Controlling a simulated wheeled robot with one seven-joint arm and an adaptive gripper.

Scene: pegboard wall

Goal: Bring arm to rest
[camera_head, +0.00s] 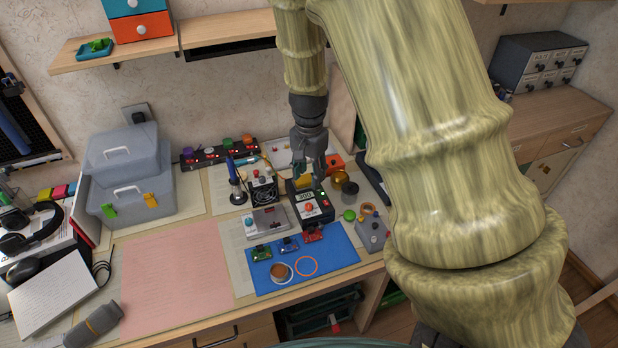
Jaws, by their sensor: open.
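My gripper (311,165) hangs at the end of my arm above the back middle of the workbench (222,285). It points down and is open. Its fingertips are close over a black soldering station (312,208) with a small display. A yellow piece (304,183) shows right below the fingertips; I cannot tell whether they touch it. My arm's thick bamboo-like links cover the right middle of the view and hide part of the bench's right side.
A blue mat (335,252) with small circuit boards lies in front of the station. A grey toolbox (128,172), headphones (30,232) and a white box (52,297) stand on the left. A shelf (200,36) juts out above. The pink sheet (175,265) is clear.

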